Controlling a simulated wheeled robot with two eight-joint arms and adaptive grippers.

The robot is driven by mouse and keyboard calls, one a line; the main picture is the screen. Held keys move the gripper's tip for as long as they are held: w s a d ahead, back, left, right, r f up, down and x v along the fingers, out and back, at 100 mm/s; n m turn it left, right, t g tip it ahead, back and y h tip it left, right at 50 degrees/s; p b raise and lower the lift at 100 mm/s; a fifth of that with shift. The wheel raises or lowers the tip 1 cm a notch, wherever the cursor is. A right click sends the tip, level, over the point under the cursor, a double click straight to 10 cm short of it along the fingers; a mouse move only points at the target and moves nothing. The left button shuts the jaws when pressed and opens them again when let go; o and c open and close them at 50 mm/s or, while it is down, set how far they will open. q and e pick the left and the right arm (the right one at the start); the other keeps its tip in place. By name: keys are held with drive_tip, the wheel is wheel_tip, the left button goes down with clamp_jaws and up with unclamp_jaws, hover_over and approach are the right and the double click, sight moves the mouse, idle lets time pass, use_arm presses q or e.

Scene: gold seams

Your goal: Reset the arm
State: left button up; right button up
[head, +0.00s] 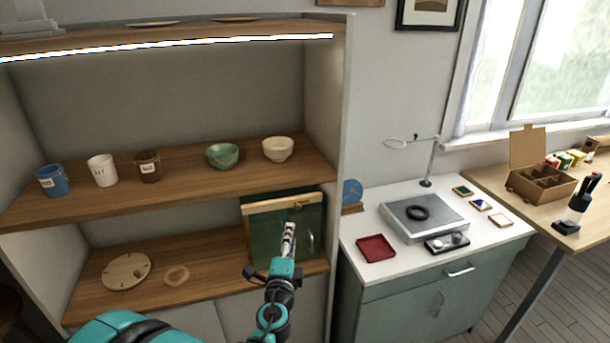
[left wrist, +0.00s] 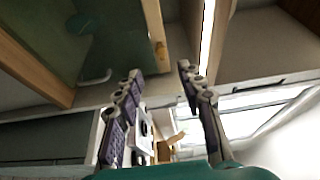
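My left arm, teal and black, comes in from the bottom left in the head view. Its gripper (head: 289,236) is raised in front of the lower part of the shelf unit, before a green glass panel (head: 306,238) with a wooden top rail. In the left wrist view the two fingers of the left gripper (left wrist: 157,88) stand well apart with nothing between them. The head view shows the gripper nearly edge-on. My right gripper shows in neither view.
The shelf (head: 190,181) holds several cups and bowls, with a green bowl (head: 222,156) among them. A round wooden disc (head: 124,272) is on the lower shelf. At right, a white-topped cabinet (head: 362,221) carries a red tray (head: 376,249) and a grey box (head: 401,229).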

use_arm(q)
drive_tip(key=s+a+n+g+y, duration=0.5)
drive_tip(key=s+a+n+g, duration=0.1)
drive_tip(key=s+a+n, duration=0.8)
drive_tip(key=s+d+f+n+g+h, duration=0.2)
drive_tip(key=s+f, duration=0.1)
drive_tip(key=s, duration=0.4)
drive_tip(key=s+d+f+n+g+h, duration=0.1)
drive_tip(key=s+f+n+g+h, duration=0.1)
drive_tip(key=s, duration=0.5)
drive_tip(key=shift+d+f+g, duration=0.4)
drive_tip(key=shift+f+g, duration=0.1)
drive_tip(key=shift+f, duration=0.2)
